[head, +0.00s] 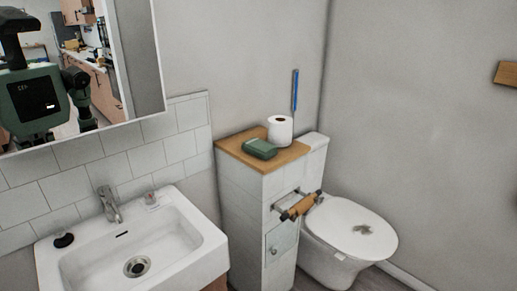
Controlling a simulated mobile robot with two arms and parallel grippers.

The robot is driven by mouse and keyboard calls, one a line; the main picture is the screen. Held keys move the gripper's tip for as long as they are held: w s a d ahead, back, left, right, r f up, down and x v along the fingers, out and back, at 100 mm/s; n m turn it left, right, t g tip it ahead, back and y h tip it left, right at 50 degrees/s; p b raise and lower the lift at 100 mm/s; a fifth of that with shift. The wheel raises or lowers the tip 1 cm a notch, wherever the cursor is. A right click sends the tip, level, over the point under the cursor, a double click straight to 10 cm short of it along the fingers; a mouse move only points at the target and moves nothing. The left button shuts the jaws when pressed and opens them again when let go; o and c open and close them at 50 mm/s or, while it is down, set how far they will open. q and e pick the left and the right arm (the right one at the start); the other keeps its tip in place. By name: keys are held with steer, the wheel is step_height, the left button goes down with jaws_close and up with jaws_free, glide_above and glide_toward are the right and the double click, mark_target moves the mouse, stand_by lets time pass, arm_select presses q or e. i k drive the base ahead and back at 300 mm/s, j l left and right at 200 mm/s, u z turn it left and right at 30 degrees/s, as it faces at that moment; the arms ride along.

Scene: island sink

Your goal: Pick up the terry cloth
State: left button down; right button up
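No thing in the head view is plainly a terry cloth. A small crumpled grey thing (362,229) lies on the closed lid of the toilet (345,222); it may be a cloth, but it is too small to tell. A dark green rounded block (260,149) lies on the wooden top of the cabinet (238,149); what it is made of is unclear. Neither of my grippers shows in this view.
A white sink (190,240) with a tap (110,205) stands at the left below a mirror (140,60), which reflects my body. A paper roll (280,131) stands on the cabinet. A roll holder (302,205) juts from its side. Wall shelf (507,74) at right.

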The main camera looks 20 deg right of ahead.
mark_target(258, 148)
steer(key=z, duration=1.2)
steer(key=i+l+u, duration=0.15)
steer(key=i+l, duration=0.8)
steer(key=i, duration=0.1)
